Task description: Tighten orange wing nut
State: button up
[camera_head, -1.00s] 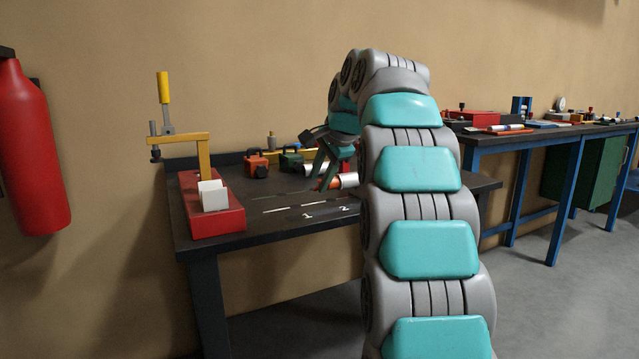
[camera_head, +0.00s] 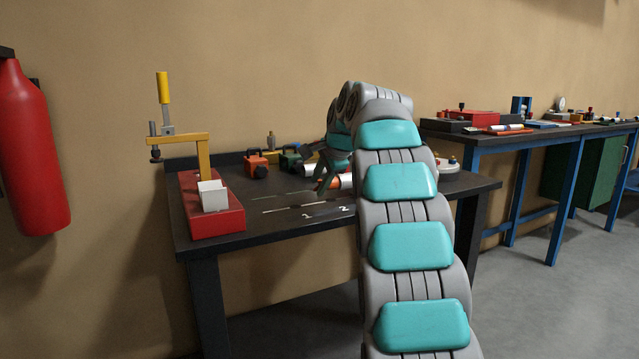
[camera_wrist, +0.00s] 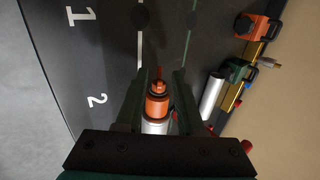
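In the wrist view an orange wing nut (camera_wrist: 158,87) sits at the end of an orange and silver cylindrical piece (camera_wrist: 156,107) lying on the dark bench. My gripper (camera_wrist: 160,76) is open, with one green finger on each side of the orange part. Small gaps seem to show beside it, and I cannot tell if either finger touches. In the head view my gripper (camera_head: 323,186) is low over the bench, and the silver cylinder (camera_head: 346,181) shows beside it, partly hidden by my arm.
A red fixture (camera_head: 213,222) with a yellow post and a white block stands at the bench's left. Orange (camera_head: 256,163) and green (camera_head: 290,159) boxes line the back. Another silver cylinder (camera_wrist: 211,96) lies close to the right finger. The bench by the painted numbers is clear.

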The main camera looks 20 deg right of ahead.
jog(key=shift+f, duration=0.1)
grip_shut()
dwell(0.3)
jog(key=shift+f, duration=0.15)
